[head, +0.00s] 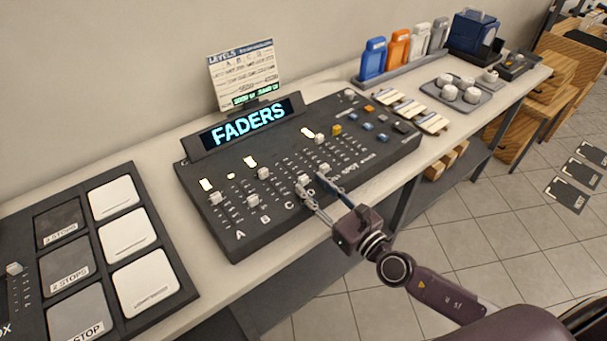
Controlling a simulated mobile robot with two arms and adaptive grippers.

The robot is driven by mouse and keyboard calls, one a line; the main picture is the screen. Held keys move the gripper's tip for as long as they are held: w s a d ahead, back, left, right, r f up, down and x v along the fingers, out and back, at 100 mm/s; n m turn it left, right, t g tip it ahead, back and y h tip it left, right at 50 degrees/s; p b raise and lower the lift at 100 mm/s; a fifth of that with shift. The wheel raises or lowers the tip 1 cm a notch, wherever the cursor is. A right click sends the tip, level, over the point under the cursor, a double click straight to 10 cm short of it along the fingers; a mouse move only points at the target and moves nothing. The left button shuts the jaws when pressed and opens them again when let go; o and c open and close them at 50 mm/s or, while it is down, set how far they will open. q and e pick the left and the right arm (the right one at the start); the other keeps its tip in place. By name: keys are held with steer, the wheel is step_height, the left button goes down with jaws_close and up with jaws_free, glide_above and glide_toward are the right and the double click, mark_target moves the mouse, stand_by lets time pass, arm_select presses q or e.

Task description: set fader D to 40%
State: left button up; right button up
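The fader console (382,152) lies on the long bench, with a lit "FADERS" display (248,123) at its back. Letters A, B and C show along its front edge; the spot to the right of C is covered by my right gripper. A light fader cap (303,180) sits at the tip of the gripper's left finger, probably on fader D. My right gripper (313,183) reaches in from the right, low over the console, its two fingers apart. Whether it touches the cap I cannot tell. My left gripper is not in view.
A levels card (244,75) stands behind the display. A panel with white and grey pads (145,285) lies at the left. Blue, orange and pale holders (398,49), a tray with white cups (462,90) and a blue box (473,32) stand at the back right.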

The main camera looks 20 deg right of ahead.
mark_target(306, 180)
steer(key=shift+p+x, duration=0.4)
steer(key=shift+x, duration=1.9)
jaws_close()
